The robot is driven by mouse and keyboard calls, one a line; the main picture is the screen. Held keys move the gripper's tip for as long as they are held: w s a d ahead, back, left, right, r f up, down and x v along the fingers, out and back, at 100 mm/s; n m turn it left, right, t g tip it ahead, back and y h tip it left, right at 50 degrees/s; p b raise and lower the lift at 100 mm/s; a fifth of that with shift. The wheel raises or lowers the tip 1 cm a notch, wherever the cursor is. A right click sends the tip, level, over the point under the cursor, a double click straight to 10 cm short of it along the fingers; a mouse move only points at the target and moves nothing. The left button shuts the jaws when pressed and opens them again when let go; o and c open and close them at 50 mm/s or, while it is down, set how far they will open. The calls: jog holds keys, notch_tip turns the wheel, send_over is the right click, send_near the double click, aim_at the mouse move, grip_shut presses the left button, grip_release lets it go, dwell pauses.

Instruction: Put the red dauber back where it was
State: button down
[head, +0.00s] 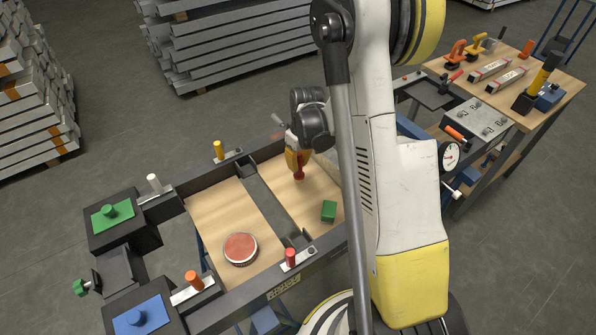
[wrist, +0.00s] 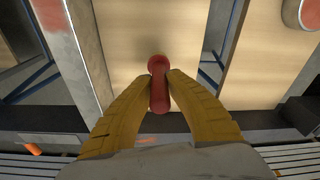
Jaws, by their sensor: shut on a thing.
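My gripper (head: 298,160) has yellow fingers and points down over the right-hand wooden panel of the frame. It is shut on the red dauber (head: 299,177), whose red lower end shows below the fingers. In the wrist view the red dauber (wrist: 159,88) sits between the two fingertips, its rounded end towards the top of the picture. Pale wood lies behind it with a faint shadow, and I cannot tell the exact gap. A round red pad (head: 240,249) lies on the left-hand panel; part of it shows in the wrist view (wrist: 301,12).
A green block (head: 328,211) lies on the right-hand panel, near the dauber. White, yellow, orange and red pegs (head: 291,257) line the frame. A tool bench (head: 555,92) stands behind right.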

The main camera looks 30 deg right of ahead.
jog(key=shift+f+b, duration=0.4)
jog(key=shift+f, duration=1)
jog(key=shift+f, duration=0.15)
jog(key=c, duration=1.5)
grip_release()
jog(key=shift+o, duration=0.2)
